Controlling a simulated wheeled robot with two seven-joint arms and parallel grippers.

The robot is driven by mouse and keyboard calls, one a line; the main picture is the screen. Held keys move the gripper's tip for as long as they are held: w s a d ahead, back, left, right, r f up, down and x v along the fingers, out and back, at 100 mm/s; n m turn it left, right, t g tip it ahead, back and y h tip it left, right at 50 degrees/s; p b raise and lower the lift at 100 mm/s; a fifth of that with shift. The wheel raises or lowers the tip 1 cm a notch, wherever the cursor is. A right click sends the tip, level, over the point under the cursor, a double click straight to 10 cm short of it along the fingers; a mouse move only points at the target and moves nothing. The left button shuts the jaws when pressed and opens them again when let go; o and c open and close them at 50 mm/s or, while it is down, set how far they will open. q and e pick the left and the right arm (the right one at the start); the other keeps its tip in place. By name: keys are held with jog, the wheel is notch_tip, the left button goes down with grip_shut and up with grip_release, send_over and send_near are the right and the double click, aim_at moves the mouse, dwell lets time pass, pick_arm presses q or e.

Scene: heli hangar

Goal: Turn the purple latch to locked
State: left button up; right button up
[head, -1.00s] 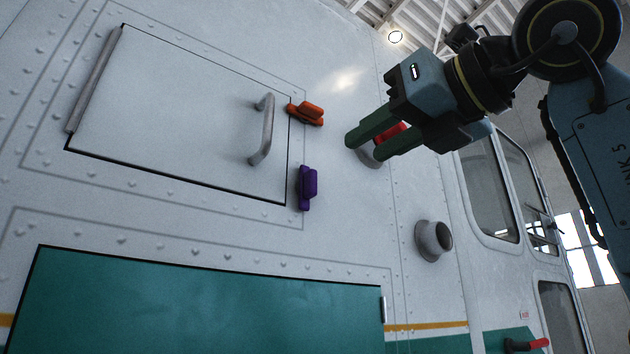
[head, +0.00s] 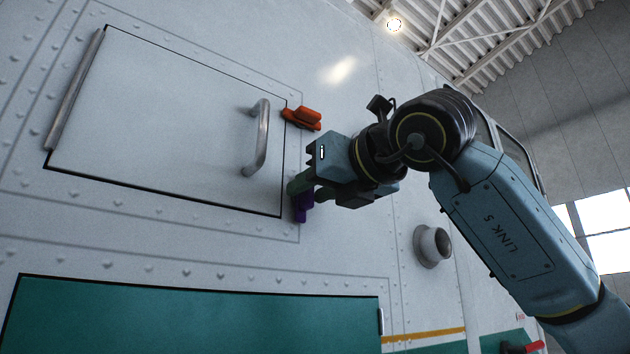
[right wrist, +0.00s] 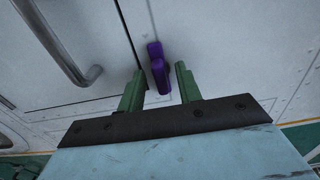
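The purple latch (head: 303,207) sits on the white panel by the lower right edge of the hatch door (head: 180,120). In the head view my right gripper (head: 298,187) covers its upper part. In the right wrist view the purple latch (right wrist: 159,70) stands roughly upright, and the green fingers of my right gripper (right wrist: 160,88) are spread on either side of it. There is a gap on each side, the left one narrow near the tip. The gripper is open. My left gripper is not in view.
An orange latch (head: 302,118) sits above, by the door's upper right edge. A grey handle (head: 259,138) stands out from the door just left of my right gripper. A round grey fitting (head: 432,246) protrudes at lower right. A teal panel (head: 200,315) lies below.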

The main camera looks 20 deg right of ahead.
jog(key=shift+c, duration=0.2)
grip_shut()
dwell(0.3)
jog(key=shift+s+a+f+n+p, duration=0.1)
jog(key=shift+n+p, duration=0.4)
jog(key=shift+n, duration=3.95)
jog(key=shift+a+n+p, duration=0.1)
jog(key=shift+n+p, duration=0.4)
jog(key=shift+n, duration=3.95)
jog(key=shift+o, duration=0.2)
grip_release()
jog(key=shift+f, duration=0.1)
